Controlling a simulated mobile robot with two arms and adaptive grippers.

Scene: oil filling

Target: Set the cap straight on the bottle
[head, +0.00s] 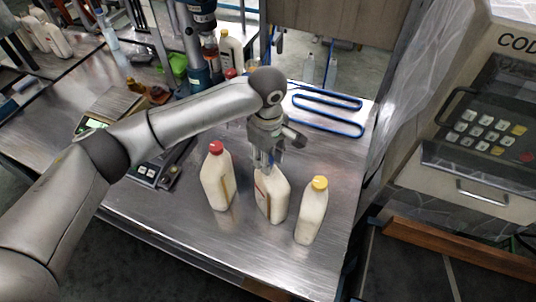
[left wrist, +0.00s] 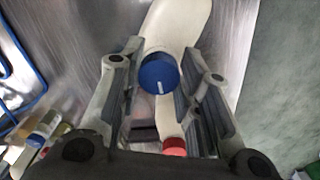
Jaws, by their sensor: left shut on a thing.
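My left gripper (head: 265,166) points down at the top of the middle white bottle (head: 270,198), which stands upright on the metal table. In the left wrist view, its two fingers (left wrist: 160,85) are shut on a blue cap (left wrist: 158,72) with a short white mark on top. The cap is at the mouth of a white bottle (left wrist: 181,25). I cannot tell whether it sits straight or touches the neck all round. In the head view the gripper hides the cap. My right gripper is not in view.
A red-capped bottle (head: 217,178) stands close on the left and a yellow-capped bottle (head: 312,212) close on the right. A blue looped rack (head: 328,110) lies behind. A scale (head: 158,167) is at left. The table front is clear.

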